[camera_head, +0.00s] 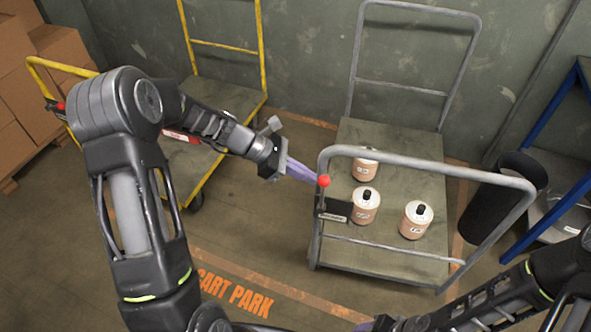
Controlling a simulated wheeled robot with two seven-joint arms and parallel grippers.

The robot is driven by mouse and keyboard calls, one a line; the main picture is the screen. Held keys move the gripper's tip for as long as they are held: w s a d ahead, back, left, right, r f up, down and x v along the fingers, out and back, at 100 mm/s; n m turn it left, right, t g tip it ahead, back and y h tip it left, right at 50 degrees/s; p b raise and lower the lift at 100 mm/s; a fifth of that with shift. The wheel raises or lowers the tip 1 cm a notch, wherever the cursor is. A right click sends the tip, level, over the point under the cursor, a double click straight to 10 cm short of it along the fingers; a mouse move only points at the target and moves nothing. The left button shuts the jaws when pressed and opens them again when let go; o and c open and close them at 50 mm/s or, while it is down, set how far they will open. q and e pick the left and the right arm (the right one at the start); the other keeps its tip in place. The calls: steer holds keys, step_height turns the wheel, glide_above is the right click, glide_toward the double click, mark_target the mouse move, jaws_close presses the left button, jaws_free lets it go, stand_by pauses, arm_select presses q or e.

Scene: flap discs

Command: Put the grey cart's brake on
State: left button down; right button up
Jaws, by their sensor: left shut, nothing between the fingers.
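The grey cart (388,258) stands right of centre, with a tall grey handle at each end. Its brake lever has a red ball knob (323,181) on the near handle's left post, above a small black bracket with a label (333,210). The lever's shaft is hard to make out. My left gripper (313,178) has purple fingers, shut and empty, with their tips right beside the red knob. I cannot tell whether they touch it. My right gripper (384,323) shows only partly at the bottom edge, and its fingers are mostly hidden.
Several pale canisters with black caps (365,206) stand on the grey cart's deck. A yellow cart (262,55) stands behind my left arm. Cardboard boxes (20,80) are at the left. A black bin (490,210) and blue-framed shelf (545,205) are at the right. Orange floor lettering (235,293) is nearer me.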

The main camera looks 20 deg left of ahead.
arm_select(q)
steer(key=shift+d, duration=0.1)
stand_by(0.3)
steer(key=shift+w+d+r+y+p, duration=0.1)
steer(key=shift+d+r+y+p, duration=0.2)
steer(key=shift+d+p, duration=0.25)
steer(key=shift+w+d+r+y+p, duration=0.15)
steer(key=shift+d+y+p, duration=0.25)
steer(key=shift+p, duration=0.2)
steer(key=shift+s+d, duration=0.1)
steer(key=shift+d, duration=0.25)
steer(key=shift+w+d+f, duration=0.1)
steer(key=shift+w+d, duration=0.05)
steer(key=shift+d, duration=0.7)
steer(key=shift+w+d+f, duration=0.15)
steer(key=shift+d, duration=0.7)
steer(key=shift+w+d+f, duration=0.1)
steer(key=shift+w+d, duration=0.05)
steer(key=shift+d, duration=0.7)
steer(key=shift+r, duration=0.1)
